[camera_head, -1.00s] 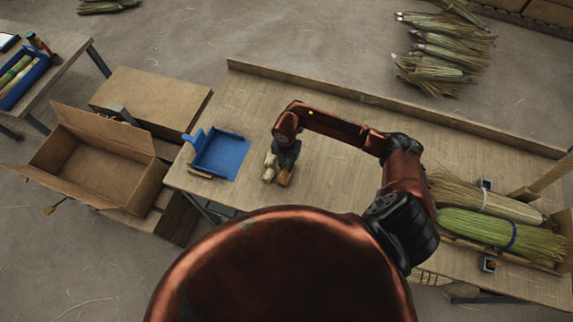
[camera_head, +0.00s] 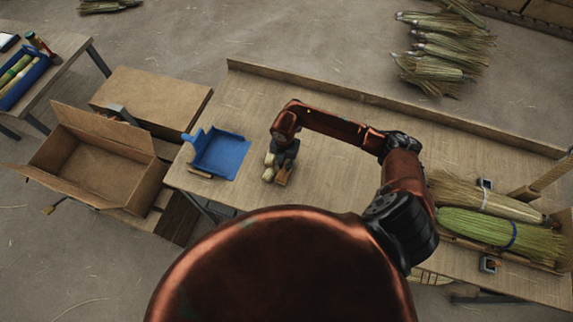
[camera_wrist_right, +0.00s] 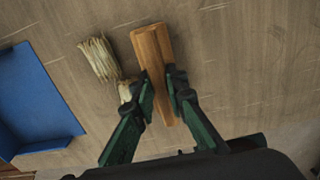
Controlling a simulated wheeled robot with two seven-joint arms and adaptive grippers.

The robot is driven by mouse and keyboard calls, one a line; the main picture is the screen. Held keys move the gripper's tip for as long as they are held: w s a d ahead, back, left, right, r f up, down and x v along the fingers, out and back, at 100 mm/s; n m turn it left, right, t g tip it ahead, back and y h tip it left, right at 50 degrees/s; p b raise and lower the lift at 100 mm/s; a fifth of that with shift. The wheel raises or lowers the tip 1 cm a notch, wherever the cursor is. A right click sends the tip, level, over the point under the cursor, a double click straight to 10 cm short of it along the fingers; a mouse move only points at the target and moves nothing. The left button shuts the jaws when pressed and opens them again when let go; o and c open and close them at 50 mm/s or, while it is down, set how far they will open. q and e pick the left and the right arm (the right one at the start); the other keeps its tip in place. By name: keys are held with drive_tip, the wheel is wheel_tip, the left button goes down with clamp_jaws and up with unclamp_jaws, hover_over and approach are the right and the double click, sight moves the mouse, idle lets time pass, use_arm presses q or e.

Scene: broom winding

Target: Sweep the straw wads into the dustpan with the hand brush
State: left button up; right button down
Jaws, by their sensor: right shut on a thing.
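The blue dustpan (camera_head: 232,158) lies on the workbench to the left of my right gripper, and its edge shows at the left of the wrist view (camera_wrist_right: 38,95). My right gripper (camera_head: 284,160) is shut on the wooden hand brush (camera_head: 283,177), held low at the bench top. In the wrist view the brush (camera_wrist_right: 153,60) runs between the two fingers (camera_wrist_right: 162,88). Pale straw wads (camera_head: 267,173) lie just left of the brush. In the wrist view one wad (camera_wrist_right: 100,58) lies apart from it, and another (camera_wrist_right: 127,91) is partly hidden by a finger. My left gripper is out of view.
Straw bundles (camera_head: 505,232) lie at the right end of the workbench (camera_head: 330,185). An open cardboard box (camera_head: 95,165) stands left of the bench. A raised ledge (camera_head: 400,107) runs along the far edge. The bench between the wads and dustpan looks clear.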

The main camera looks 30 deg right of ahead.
drive_tip(key=shift+w+a+b, duration=0.8)
drive_tip(key=shift+w+a, duration=0.6)
drive_tip(key=shift+w, duration=0.25)
drive_tip(key=shift+w+a+b, duration=0.75)
drive_tip(key=shift+w+a, duration=0.7)
drive_tip(key=shift+w, duration=0.2)
drive_tip(key=shift+w+a+b, duration=0.8)
drive_tip(key=shift+w+a, duration=0.6)
drive_tip(key=shift+w, duration=0.25)
drive_tip(key=shift+w+a+b, duration=0.35)
drive_tip(key=shift+w+a, duration=0.15)
drive_tip(key=shift+w, duration=0.1)
drive_tip(key=shift+w+a, duration=0.25)
drive_tip(key=shift+w+a+b, duration=0.3)
drive_tip(key=shift+w+b, duration=0.1)
drive_tip(key=shift+w+a+r, duration=0.1)
drive_tip(key=shift+w+a, duration=0.05)
drive_tip(key=shift+w+a, duration=0.25)
drive_tip(key=shift+w, duration=0.05)
drive_tip(key=shift+w+a+b, duration=0.15)
drive_tip(key=shift+w+b, duration=0.05)
drive_tip(key=shift+b, duration=0.15)
